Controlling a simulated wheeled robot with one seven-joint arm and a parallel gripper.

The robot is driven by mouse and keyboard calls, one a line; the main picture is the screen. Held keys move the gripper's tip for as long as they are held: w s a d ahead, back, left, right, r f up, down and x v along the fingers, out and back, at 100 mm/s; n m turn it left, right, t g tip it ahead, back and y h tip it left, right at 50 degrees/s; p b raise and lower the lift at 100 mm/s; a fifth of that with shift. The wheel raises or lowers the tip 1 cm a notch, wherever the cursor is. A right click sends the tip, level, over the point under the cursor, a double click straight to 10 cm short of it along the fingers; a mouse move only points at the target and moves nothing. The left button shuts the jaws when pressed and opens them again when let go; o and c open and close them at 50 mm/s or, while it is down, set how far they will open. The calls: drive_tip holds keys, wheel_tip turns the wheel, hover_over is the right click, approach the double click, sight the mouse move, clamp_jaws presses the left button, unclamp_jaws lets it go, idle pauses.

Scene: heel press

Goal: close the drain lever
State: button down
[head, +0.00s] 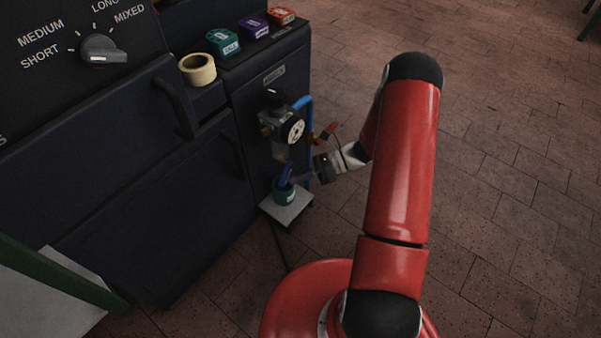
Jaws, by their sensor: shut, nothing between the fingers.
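An air unit with a round white gauge (292,130) and a black knob is fixed to the end of the dark cabinet. A small blue lever (286,173) shows below it, just above a teal cup (284,192); I take it to be the drain lever. A red lever (328,131) sits higher, by the blue pipe. My gripper (300,179) is shut and empty, low beside the blue lever and on its right. The fingertips are small and dark, so I cannot tell whether they touch the lever. The lever's exact angle is unclear.
The cup stands on a light square plate (298,210) near the floor. The blue pipe (307,108) runs down close to my wrist. A tape roll (197,69) and several coloured boxes lie on the cabinet top. The brick floor at right is open.

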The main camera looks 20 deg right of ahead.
drive_tip(key=shift+s+a+r+m+g+y+p, duration=0.15)
drive_tip(key=shift+s+a+r+m+y, duration=0.15)
drive_tip(key=shift+m+y, duration=0.45)
drive_tip(key=shift+s+a+r+m+g+y+p, duration=0.15)
drive_tip(key=shift+a+m+y, duration=0.3)
drive_tip(key=shift+y, duration=0.55)
drive_tip(key=shift+s+a+r+m+y+p, duration=0.15)
drive_tip(key=shift+s+a+m+y, duration=0.15)
drive_tip(key=shift+m+y, duration=0.45)
drive_tip(key=shift+f, duration=0.15)
